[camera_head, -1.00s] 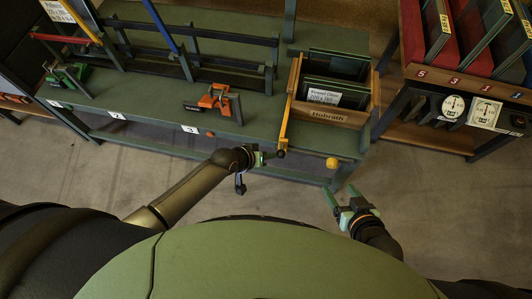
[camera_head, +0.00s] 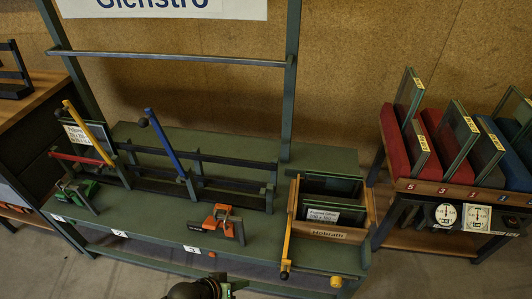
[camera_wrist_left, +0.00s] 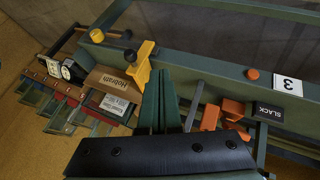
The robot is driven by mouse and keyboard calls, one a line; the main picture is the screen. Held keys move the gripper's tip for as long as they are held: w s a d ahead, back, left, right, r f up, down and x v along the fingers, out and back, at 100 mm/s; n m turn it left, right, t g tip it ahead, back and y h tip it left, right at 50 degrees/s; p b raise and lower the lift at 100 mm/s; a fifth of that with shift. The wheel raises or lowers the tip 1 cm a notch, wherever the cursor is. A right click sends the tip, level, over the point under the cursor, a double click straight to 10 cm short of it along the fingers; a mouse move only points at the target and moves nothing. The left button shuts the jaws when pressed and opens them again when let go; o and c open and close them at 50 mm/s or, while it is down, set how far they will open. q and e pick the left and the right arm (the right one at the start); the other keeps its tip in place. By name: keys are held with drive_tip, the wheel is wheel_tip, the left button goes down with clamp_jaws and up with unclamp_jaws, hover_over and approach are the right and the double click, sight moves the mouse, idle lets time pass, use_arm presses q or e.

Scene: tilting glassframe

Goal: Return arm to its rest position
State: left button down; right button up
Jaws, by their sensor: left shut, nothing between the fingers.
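My left gripper (camera_head: 230,287) shows at the bottom edge of the head view, cut off by the frame, in front of the green bench (camera_head: 150,230). In the left wrist view its two green fingers (camera_wrist_left: 163,98) lie together, shut and empty. They point toward the bench's front edge, between the yellow lever's handle (camera_wrist_left: 140,66) and the orange clamp (camera_wrist_left: 212,115), apart from both as far as I can tell. My right gripper is out of view.
A rack (camera_head: 440,190) with glass panes and gauges stands at right. A yellow knob (camera_head: 336,281) sits on the front edge.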

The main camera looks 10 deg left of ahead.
use_arm(q)
drive_tip(key=s+a+r+m+t+y+p, duration=0.1)
drive_tip(key=s+a+r+p, duration=0.1)
drive_tip(key=r+p, duration=0.4)
drive_tip(key=s+a+r+m+t+y+p, duration=0.1)
drive_tip(key=s+a+r+t+p, duration=0.1)
drive_tip(key=s+r+p, duration=0.3)
wheel_tip(320, 180, up, 4)
drive_tip(key=shift+a+r+y+p, duration=0.3)
drive_tip(key=shift+a+p, duration=0.1)
drive_tip(key=shift+a, duration=0.15)
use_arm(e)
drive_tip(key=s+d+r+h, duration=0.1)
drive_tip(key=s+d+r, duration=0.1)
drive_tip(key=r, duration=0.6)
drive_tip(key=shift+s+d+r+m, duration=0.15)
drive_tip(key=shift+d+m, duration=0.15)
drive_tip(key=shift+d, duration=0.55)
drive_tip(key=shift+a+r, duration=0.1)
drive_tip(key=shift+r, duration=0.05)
